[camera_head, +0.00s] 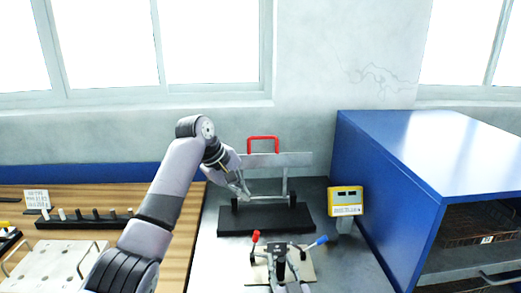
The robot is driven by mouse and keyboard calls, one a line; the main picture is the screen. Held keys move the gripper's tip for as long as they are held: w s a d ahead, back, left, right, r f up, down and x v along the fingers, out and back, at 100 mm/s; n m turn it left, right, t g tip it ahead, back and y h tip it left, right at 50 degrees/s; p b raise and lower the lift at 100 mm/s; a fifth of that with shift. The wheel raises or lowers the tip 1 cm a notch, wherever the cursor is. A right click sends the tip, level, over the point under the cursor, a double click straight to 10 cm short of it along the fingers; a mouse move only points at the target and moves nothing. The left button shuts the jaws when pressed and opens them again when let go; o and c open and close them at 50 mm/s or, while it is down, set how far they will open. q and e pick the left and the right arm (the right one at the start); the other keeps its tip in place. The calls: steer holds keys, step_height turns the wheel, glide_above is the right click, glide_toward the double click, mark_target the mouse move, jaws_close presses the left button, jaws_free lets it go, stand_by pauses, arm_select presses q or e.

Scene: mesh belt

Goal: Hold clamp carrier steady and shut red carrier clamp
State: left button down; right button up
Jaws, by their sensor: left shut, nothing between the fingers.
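A beige plate (305,259) at the bottom middle carries a red-tipped lever (256,237) on its left and a blue-tipped lever (319,241) on its right. The red lever stands nearly upright; the blue one slants outward. I cannot tell whether either clamp is shut. My left gripper (243,190) is shut and empty, in front of the left end of a grey metal frame.
The grey frame (295,160) with a red handle (262,138) stands on a black base (265,220) behind the plate. A yellow display box (345,201) and a blue cabinet (372,168) stand at right. A wooden bench (180,215) with a black peg rack (82,221) is at left.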

steer(key=shift+o, duration=1)
